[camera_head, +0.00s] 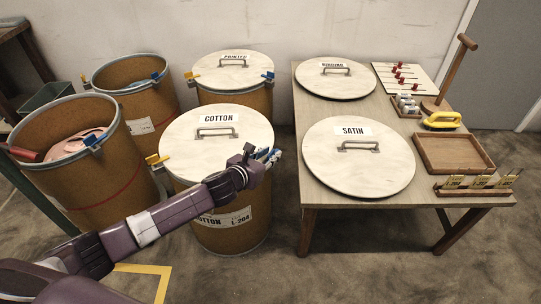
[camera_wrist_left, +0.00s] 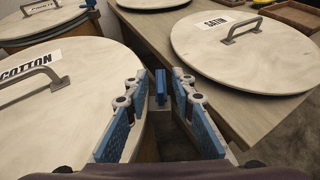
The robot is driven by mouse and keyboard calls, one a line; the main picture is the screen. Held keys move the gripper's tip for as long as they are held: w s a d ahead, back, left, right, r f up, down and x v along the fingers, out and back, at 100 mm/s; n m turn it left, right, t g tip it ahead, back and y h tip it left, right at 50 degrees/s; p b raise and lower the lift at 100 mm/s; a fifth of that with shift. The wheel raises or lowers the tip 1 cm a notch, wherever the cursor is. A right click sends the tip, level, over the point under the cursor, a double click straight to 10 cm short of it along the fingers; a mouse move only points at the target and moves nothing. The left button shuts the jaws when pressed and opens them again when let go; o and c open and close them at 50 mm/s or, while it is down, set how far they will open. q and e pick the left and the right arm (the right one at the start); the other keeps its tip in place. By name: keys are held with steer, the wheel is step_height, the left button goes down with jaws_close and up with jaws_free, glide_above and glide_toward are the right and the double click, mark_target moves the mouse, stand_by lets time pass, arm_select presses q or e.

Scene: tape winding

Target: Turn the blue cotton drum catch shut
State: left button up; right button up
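In the left wrist view, the blue catch (camera_wrist_left: 160,86) stands upright at the lid's right edge. My left gripper (camera_head: 268,156) is at that edge, over the drum's right side. In the left wrist view, its blue-padded fingers (camera_wrist_left: 160,78) are apart, one on each side of the catch, with a small gap on both sides. In the head view the catch is hard to tell from the finger pads. A yellow catch (camera_head: 156,159) is on the lid's left edge. My right gripper is not in view.
The table (camera_head: 318,190) stands close to the right, with the satin lid (camera_head: 390,178), the binding lid (camera_head: 335,88) and a wooden tray (camera_head: 450,170). The printed drum (camera_head: 255,98) is behind. Two open drums (camera_head: 85,190) (camera_head: 150,110) stand at the left.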

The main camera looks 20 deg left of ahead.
arm_select(q)
steer(key=shift+w+d+f, duration=0.1)
steer(key=shift+w, duration=0.2)
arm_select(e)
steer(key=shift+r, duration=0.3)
arm_select(q)
steer(key=shift+c, duration=0.4)
jaws_close()
